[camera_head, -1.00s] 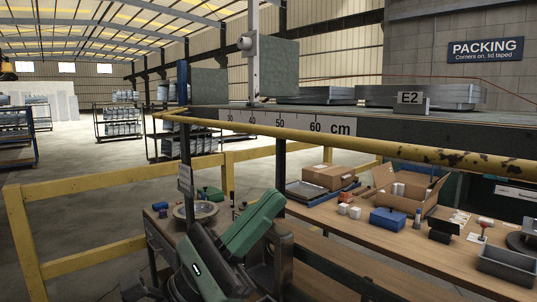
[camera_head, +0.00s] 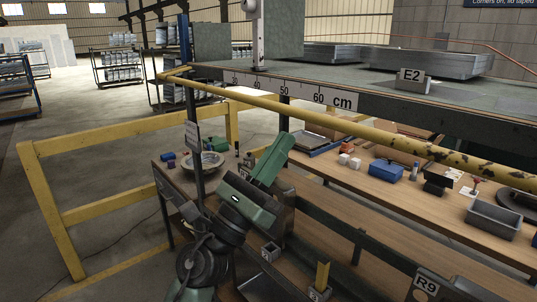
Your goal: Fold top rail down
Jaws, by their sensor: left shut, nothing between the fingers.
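The yellow top rail (camera_head: 345,124), with chipped paint, runs from the back left to the right edge of the head view. It is raised, in front of the work counter. My left gripper (camera_head: 270,160), on a dark and green arm, is below the rail in the picture, near the dark post. It is shut and empty, and no contact with the rail shows. My right gripper is not in view.
A counter with a centimetre scale (camera_head: 290,88) and an E2 tag (camera_head: 413,80) lies behind the rail. A lower wooden bench holds a blue box (camera_head: 386,170) and a grey tray (camera_head: 493,219). A yellow fence (camera_head: 125,145) stands at left, with open floor around it.

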